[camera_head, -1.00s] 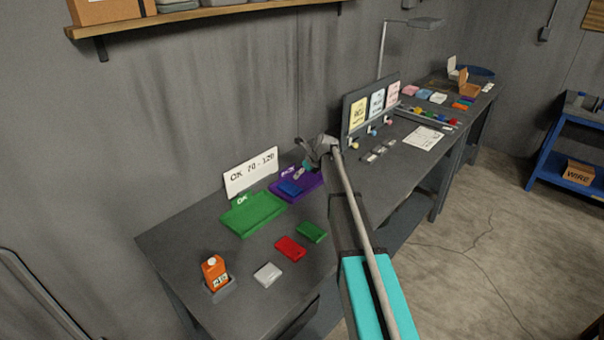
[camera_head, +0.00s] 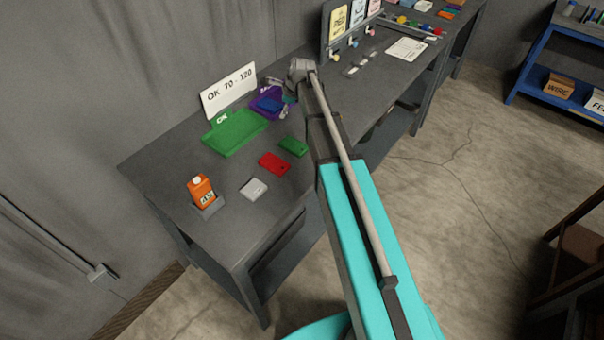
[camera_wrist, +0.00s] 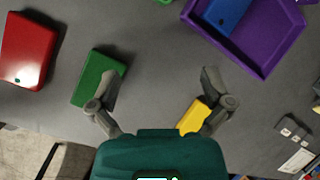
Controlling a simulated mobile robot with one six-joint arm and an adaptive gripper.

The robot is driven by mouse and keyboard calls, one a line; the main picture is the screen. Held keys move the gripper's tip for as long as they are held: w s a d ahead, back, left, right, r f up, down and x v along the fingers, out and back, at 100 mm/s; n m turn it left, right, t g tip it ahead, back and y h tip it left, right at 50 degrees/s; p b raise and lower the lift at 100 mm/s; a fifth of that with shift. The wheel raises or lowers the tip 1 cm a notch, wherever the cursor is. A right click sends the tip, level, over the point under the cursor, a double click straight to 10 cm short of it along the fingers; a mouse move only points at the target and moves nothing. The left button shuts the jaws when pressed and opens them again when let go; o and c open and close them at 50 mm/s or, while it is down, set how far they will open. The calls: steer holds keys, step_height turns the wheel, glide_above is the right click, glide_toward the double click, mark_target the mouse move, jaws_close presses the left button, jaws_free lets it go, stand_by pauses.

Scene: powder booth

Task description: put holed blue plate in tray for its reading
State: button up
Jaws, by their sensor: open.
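A blue plate (camera_head: 270,104) lies in the purple tray (camera_head: 257,112). In the wrist view the blue plate (camera_wrist: 226,14) is cut off by the top edge and lies inside the purple tray (camera_wrist: 257,66); I cannot clearly make out its hole. The green tray (camera_head: 236,136), marked OK, stands just left of the purple one and looks empty. My gripper (camera_wrist: 160,82) is open, with nothing between its fingertips, on the near side of the purple tray. In the head view my wrist partly hides the tray's right side.
A green plate (camera_head: 293,146), red plate (camera_head: 274,163) and light grey plate (camera_head: 253,188) lie in front of the trays. A yellow block (camera_wrist: 193,116) sits by my right finger, partly hidden. A sign (camera_head: 229,91) reads OK 70 - 120.

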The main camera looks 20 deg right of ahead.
steer(key=s+a+f+n+g+h, duration=0.1)
steer(key=s+a+n+g+h, duration=0.1)
steer(key=s+n, duration=1.9)
steer(key=s+g+h, duration=0.1)
steer(key=s, duration=0.8)
steer(key=shift+s+f+g, duration=0.2)
steer(key=shift+f+g, duration=0.15)
steer(key=shift+g, duration=0.05)
